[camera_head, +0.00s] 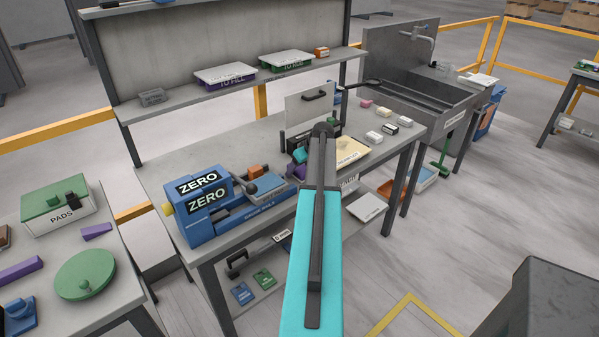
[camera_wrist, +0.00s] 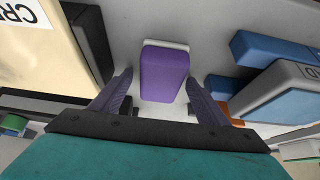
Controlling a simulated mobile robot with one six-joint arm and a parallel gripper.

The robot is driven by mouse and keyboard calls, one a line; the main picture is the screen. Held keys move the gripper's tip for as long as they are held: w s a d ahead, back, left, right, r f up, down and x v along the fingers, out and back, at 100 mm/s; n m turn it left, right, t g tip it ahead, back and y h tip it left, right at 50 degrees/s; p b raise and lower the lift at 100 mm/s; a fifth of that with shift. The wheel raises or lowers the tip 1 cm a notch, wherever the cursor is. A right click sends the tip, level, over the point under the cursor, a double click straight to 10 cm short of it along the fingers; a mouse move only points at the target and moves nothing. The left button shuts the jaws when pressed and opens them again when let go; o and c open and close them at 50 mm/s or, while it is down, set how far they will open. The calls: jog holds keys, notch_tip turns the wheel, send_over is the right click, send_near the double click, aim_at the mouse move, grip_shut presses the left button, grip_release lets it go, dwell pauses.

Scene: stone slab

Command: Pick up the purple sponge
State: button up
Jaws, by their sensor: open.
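The purple sponge (camera_wrist: 164,72) is a rounded block with a pale layer along its far edge, lying on a grey surface in the wrist view. My gripper (camera_wrist: 160,80) is open, with one dark purple finger on each side of the sponge. A gap shows between each finger and the sponge, and nothing is held. In the head view my gripper (camera_head: 293,172) is low over the middle bench, partly behind my arm, and I cannot tell the sponge apart from the purple fingers there.
A blue vise-like machine marked ZERO (camera_head: 205,200) stands left of my gripper on the bench (camera_head: 180,160). A cream tray (camera_head: 350,151) lies to the right. In the wrist view, blue blocks (camera_wrist: 285,92) are close on the right and a cream lettered object (camera_wrist: 40,50) on the left.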

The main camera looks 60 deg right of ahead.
jog(key=shift+f, duration=0.15)
dwell(0.4)
jog(key=shift+c, duration=0.5)
jog(key=c, duration=1)
